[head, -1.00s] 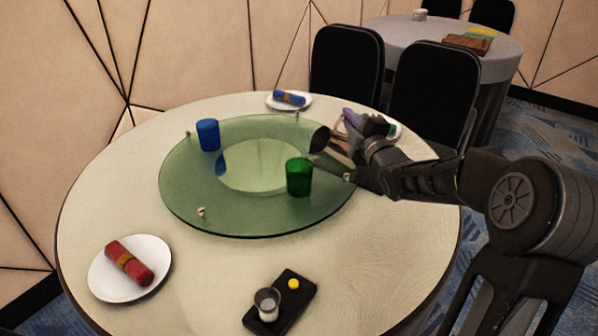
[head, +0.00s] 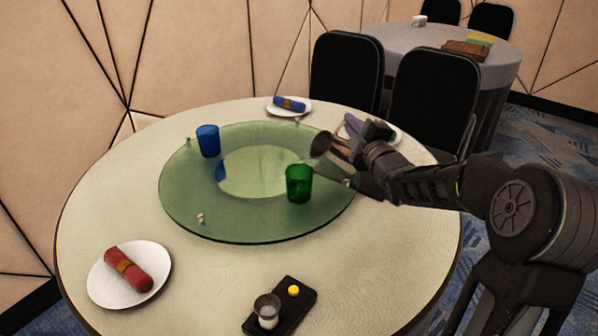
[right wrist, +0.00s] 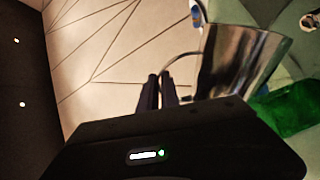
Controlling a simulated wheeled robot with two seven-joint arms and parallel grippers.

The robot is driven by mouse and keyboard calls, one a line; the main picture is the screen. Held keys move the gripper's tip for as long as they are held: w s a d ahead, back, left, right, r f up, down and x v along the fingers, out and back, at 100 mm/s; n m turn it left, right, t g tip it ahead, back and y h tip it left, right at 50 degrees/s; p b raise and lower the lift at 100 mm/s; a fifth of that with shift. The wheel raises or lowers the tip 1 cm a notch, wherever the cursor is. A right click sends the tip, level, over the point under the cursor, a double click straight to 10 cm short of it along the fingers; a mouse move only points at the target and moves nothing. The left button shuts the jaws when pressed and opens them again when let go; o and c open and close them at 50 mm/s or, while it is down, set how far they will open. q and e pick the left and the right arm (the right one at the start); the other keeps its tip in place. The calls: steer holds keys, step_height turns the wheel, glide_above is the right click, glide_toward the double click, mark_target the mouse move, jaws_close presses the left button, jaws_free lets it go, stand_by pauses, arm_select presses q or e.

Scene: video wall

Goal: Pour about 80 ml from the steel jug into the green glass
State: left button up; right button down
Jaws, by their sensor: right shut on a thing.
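The steel jug (head: 322,145) is held in my right gripper (head: 345,150), above the right part of the glass turntable, its dark mouth turned to the left. In the right wrist view the shiny jug (right wrist: 238,62) shows with its handle at the shut fingers (right wrist: 158,92). The green glass (head: 299,183) stands upright on the turntable, just below and left of the jug. It also shows at the right edge of the right wrist view (right wrist: 290,108). No stream of liquid is visible, and the level in the glass cannot be told. My left gripper is not in view.
The green glass turntable (head: 200,215) carries a blue glass (head: 208,140) at its back left. Plates with rolled napkins lie around the table (head: 200,275). A black tray (head: 295,310) with a small cup (head: 267,308) is at the front. Black chairs (head: 345,70) stand behind.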

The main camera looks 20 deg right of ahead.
steer(key=shift+d, duration=0.1)
stand_by(0.7)
steer(key=shift+d+f+m+b, duration=0.1)
steer(key=shift+d+m+b, duration=0.25)
steer(key=shift+d+m, duration=0.75)
steer(key=d+f+m, duration=0.5)
steer(key=d+m, duration=0.1)
steer(key=m, duration=0.2)
steer(key=shift+s+d+f+p, duration=0.15)
steer(key=shift+s+d+p, duration=0.15)
steer(key=shift+s+d, duration=0.05)
stand_by(1.0)
